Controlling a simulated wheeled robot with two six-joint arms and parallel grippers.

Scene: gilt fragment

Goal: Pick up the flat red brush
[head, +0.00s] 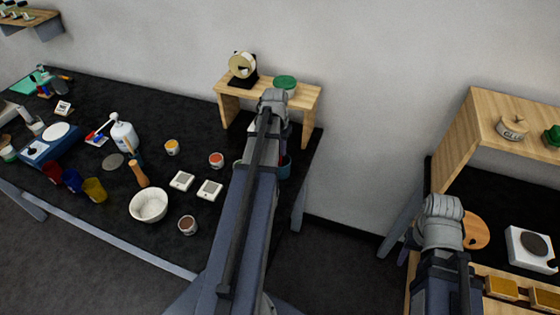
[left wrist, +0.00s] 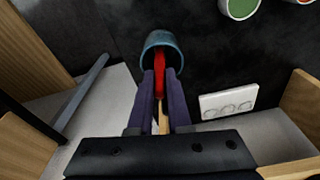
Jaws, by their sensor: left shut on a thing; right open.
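The red brush (left wrist: 160,70) stands tilted in a teal cup (left wrist: 162,41) in the left wrist view. A light wooden part (left wrist: 164,122) shows below the red part, between my fingers. My left gripper (left wrist: 161,82) is shut on the brush, with its fingertips near the cup's rim. In the head view my left arm hides that gripper and the brush; only part of the teal cup (head: 285,166) shows at the right end of the dark table. My right gripper (head: 405,256) is mostly hidden behind its own wrist, near the right workbench, and is open.
A small wooden stand (head: 305,97) carries a tape roll (head: 242,66) and a green lid (head: 285,83) over the cup area. Paint cans, a white bowl (head: 148,205) and a blue scale (head: 52,147) crowd the dark table. A wooden shelf (head: 485,110) stands at right.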

